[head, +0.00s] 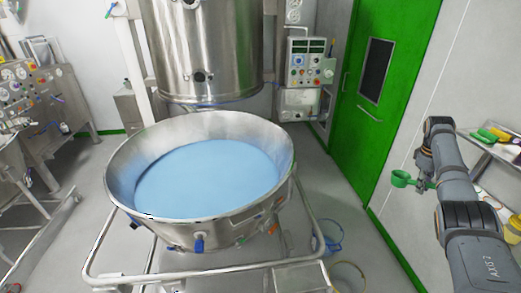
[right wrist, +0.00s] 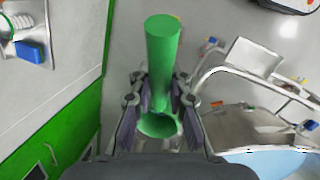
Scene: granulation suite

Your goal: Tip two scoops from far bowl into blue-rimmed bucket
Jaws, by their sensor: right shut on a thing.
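The far bowl (head: 275,205) is a wide steel bowl with light blue powder (head: 210,180) inside, standing on a wheeled frame. Part of the powder shows in the right wrist view (right wrist: 265,166). The blue-rimmed bucket (head: 330,247) stands on the floor, right of the bowl and partly behind the frame's rail. My right gripper (head: 423,183) is shut on a green scoop (head: 400,179), right of the bowl and well apart from it. In the right wrist view the scoop (right wrist: 163,55) sits between the fingers (right wrist: 158,108). I see no powder in it. My left gripper is out of view.
A second bucket with a yellow rim (head: 348,277) stands at the lower edge. A steel shelf (head: 480,150) with green and yellow items is at the right. A green door (head: 388,90) and a tall steel vessel (head: 205,50) stand behind. The frame's rail (head: 190,278) surrounds the bowl.

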